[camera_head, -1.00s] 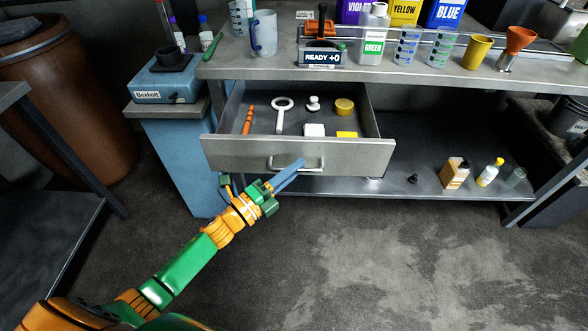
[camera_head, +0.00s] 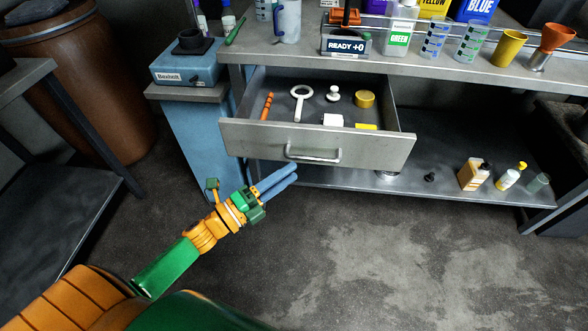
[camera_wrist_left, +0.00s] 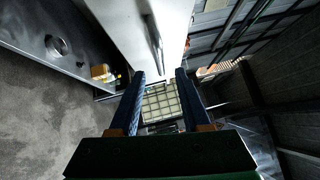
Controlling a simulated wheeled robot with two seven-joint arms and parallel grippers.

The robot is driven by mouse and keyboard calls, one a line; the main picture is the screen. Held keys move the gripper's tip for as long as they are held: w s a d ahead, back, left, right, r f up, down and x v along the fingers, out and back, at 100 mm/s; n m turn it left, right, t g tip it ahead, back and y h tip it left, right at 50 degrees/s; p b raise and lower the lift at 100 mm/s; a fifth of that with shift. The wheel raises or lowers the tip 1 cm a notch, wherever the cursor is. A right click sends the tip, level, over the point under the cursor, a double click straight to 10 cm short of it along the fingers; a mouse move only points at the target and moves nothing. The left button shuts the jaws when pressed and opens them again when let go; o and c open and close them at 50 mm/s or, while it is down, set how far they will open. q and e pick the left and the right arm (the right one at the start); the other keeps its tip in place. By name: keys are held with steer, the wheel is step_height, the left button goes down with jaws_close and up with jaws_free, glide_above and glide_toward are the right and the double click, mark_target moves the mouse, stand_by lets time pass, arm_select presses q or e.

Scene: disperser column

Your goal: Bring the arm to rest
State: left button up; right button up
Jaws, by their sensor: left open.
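My left arm, orange and green, comes in from the lower left of the head view. Its left gripper (camera_head: 284,179) has two blue fingers that are parted, with nothing between them. It is below and in front of the open drawer (camera_head: 330,146), apart from the drawer's handle (camera_head: 313,155). In the left wrist view the two fingers of the gripper (camera_wrist_left: 160,80) are spread, and the drawer's pale front (camera_wrist_left: 120,35) with its handle (camera_wrist_left: 153,42) lies ahead and above. My right gripper is not in view.
The drawer holds an orange tool (camera_head: 267,105), a white ring-handled tool (camera_head: 300,101), a yellow round tin (camera_head: 364,98) and small items. Bottles (camera_head: 474,174) stand on the lower shelf at right. A blue Boxholt device (camera_head: 187,70) is at left. The floor in front is clear.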

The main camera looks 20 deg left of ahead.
arm_select(q)
steer(key=s+a+f+n+g+y+p, duration=0.3)
steer(key=f+n+y, duration=0.1)
steer(key=f+n, duration=0.4)
steer(key=s+a+f+n+g+y+p, duration=0.25)
steer(key=f+n+y, duration=0.2)
steer(key=f, duration=0.45)
steer(key=s+d+f+n+g+p, duration=0.1)
steer(key=s+f+n+g, duration=0.2)
steer(key=s, duration=0.6)
steer(key=s+d+f+n+g+p, duration=0.2)
steer(key=s+f+n+g, duration=0.2)
steer(key=s, duration=0.5)
steer(key=s+d+f+n+g+y+p, duration=0.1)
steer(key=s+f+n+g, duration=0.2)
steer(key=s, duration=0.6)
step_height(320, 180, down, 3)
steer(key=shift+s+d+r+p, duration=0.15)
steer(key=shift+s+r+p, duration=0.05)
steer(key=shift+p, duration=0.1)
